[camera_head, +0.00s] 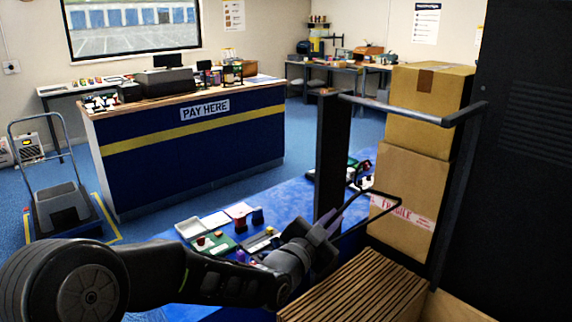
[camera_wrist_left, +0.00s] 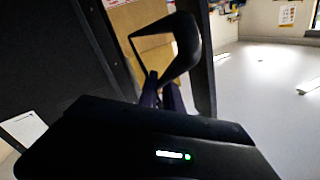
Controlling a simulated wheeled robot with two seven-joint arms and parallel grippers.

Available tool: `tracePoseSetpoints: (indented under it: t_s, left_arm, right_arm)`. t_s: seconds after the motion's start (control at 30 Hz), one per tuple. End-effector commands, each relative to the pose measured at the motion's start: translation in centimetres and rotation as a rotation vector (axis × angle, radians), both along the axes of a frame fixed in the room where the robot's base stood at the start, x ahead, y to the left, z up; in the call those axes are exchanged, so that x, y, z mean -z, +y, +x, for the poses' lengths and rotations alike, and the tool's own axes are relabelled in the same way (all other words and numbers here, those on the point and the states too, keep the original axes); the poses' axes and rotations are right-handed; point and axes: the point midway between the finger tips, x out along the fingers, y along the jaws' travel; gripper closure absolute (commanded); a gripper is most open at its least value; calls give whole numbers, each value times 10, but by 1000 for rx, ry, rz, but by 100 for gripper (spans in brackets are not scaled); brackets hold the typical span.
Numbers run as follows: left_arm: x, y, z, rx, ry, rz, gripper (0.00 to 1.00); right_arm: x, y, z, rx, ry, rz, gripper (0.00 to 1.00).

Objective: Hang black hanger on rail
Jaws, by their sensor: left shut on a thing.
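The black hanger (camera_head: 382,193) is a thin dark loop beside the cartons in the head view. My left gripper (camera_head: 328,226) is shut on its near end, and the loop reaches out to the right. The hanger (camera_wrist_left: 187,45) also shows in the left wrist view, rising from the fingers of my left gripper (camera_wrist_left: 162,95). My right gripper is not in view.
Two stacked cartons (camera_head: 425,110) stand behind the rail, next to a dark cabinet (camera_head: 525,130). A dark upright post (camera_head: 331,150) stands left of the hanger. A blue table (camera_head: 285,215) with small goods lies beyond my arm.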

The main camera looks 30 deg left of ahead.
Motion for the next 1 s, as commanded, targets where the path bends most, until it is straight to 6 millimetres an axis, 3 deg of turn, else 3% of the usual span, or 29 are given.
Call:
tracePoseSetpoints:
  t_s: [0.03, 0.1, 0.2, 0.33, 0.53, 1.0]
  left_arm:
    - [-34, 11, -7, 0, -17, 1, 100]
    - [-70, 24, -19, 2, -15, 1, 100]
    - [-112, 44, -41, -16, -13, 1, 100]
    - [-145, 63, -66, -47, -6, -1, 100]
    - [-160, 76, -81, -72, 2, -2, 100]
    - [-160, 75, -79, -72, 2, -1, 100]
  right_arm:
    - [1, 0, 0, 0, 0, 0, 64]
    - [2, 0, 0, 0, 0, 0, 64]
    - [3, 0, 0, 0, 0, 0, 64]
    - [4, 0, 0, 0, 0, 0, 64]
    - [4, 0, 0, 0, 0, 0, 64]
    - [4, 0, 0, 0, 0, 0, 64]
